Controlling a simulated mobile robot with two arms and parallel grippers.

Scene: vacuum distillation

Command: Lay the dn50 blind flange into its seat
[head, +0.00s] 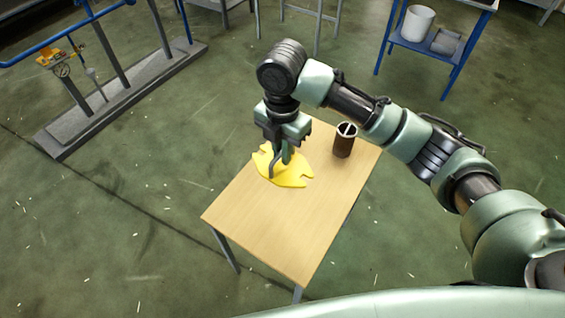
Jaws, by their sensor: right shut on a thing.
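My right gripper (279,168) points down over a flat yellow piece with an irregular outline (291,180) on the wooden table (262,229). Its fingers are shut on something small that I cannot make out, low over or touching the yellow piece. I cannot clearly identify the dn50 blind flange or its seat. The gripper and its fingers hide part of the yellow piece. My left gripper is not in view.
A dark brown cup-like container (344,142) stands on the table, right of the gripper. The table's front part is clear. A blue pipe frame (109,45) stands at the back left. A blue stand (424,50) holding white and grey containers stands at the back right.

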